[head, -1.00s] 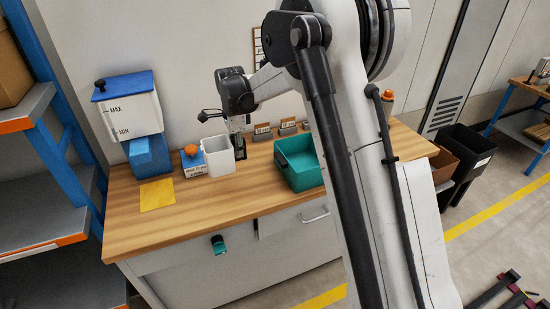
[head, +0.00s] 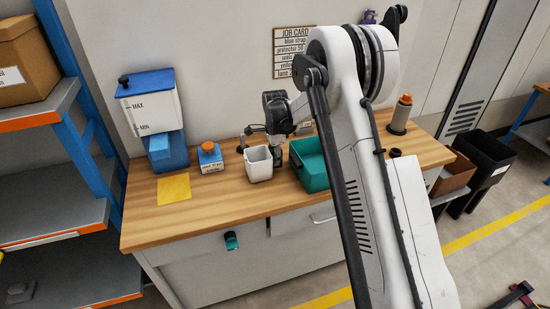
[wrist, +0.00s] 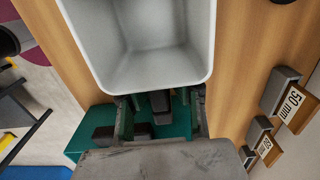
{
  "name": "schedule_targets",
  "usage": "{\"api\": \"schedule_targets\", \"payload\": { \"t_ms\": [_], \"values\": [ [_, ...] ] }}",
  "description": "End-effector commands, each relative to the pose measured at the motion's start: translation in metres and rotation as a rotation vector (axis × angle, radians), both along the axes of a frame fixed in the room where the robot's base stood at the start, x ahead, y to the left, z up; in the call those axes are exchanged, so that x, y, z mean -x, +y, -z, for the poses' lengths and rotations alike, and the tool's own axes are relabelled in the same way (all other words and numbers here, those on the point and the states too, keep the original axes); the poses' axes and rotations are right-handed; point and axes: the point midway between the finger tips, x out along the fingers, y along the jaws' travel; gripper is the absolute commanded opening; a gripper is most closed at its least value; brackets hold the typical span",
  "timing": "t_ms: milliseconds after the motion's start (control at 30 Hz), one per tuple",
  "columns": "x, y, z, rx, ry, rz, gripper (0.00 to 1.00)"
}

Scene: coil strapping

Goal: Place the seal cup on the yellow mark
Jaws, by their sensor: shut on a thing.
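The seal cup, a white square open-topped cup (head: 258,165), is over the wooden bench left of the teal bin. It fills the upper part of the wrist view (wrist: 150,70), and its visible inside looks empty. My gripper (head: 276,163) is at the cup's right side, shut on its near wall in the wrist view (wrist: 160,103). The cup looks upright; I cannot tell whether its base touches the bench. The yellow mark (head: 174,188), a flat square, lies bare on the bench to the left of the cup.
A blue-lidded dispenser (head: 150,105) stands behind the mark. The teal bin (head: 312,172) is right of the cup. The bench front between cup and mark is clear.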

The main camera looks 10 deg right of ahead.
Motion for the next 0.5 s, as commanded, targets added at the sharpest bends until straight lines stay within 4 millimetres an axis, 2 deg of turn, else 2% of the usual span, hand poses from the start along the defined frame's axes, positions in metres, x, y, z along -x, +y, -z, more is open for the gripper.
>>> {"api": "schedule_targets", "payload": {
  "t_ms": [367, 400, 500],
  "values": [
    [0.0001, 0.0002, 0.0052, 0.0, 0.0, 0.0, 0.0],
    [0.0001, 0.0002, 0.0049, 0.0, 0.0, 0.0, 0.19],
    [0.0001, 0.0002, 0.0041, 0.0, 0.0, 0.0, 0.32]
  ]
}}
